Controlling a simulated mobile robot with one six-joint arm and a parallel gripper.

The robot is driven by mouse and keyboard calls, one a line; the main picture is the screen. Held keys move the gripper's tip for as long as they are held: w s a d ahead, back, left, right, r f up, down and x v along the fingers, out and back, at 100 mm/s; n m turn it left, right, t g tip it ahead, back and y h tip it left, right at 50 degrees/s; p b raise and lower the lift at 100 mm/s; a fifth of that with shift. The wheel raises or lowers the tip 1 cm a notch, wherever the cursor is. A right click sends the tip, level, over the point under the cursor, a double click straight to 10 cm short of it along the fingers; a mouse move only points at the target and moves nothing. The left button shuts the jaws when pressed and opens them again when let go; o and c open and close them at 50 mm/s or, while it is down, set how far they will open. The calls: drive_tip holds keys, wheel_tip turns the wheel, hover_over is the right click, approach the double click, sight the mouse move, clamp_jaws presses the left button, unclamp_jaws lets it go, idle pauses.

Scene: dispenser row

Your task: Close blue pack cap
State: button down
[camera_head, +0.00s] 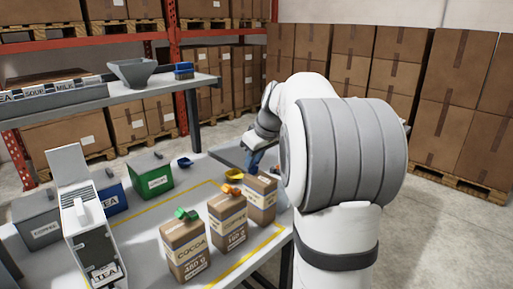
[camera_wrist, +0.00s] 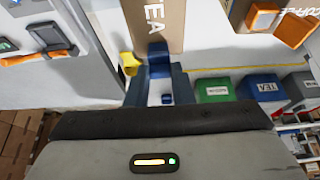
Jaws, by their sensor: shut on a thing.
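The brown tea pack (camera_head: 261,200) stands at the right end of a row of packs, and its printed face shows in the wrist view (camera_wrist: 155,22). The blue cap (camera_wrist: 158,58) is at the pack's top, between the fingers of my gripper (camera_wrist: 158,88). My gripper is shut on this cap. In the head view my gripper (camera_head: 252,162) is just above the pack, and the cap is largely hidden there. I cannot tell whether the cap is seated flat.
A coffee pack with an orange cap (camera_head: 228,220) and a cocoa pack with a green cap (camera_head: 185,248) stand to the left. A yellow scoop (camera_head: 233,174) lies close by. Green (camera_head: 152,181) and blue (camera_head: 112,200) bins stand farther left, near a tall tea dispenser (camera_head: 85,225).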

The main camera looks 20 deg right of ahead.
idle(0.4)
drive_tip(key=c, duration=1.2)
unclamp_jaws()
drive_tip(key=shift+c, duration=0.2)
drive_tip(key=v, duration=0.7)
drive_tip(key=shift+r+p, duration=0.3)
drive_tip(key=shift+r, duration=0.1)
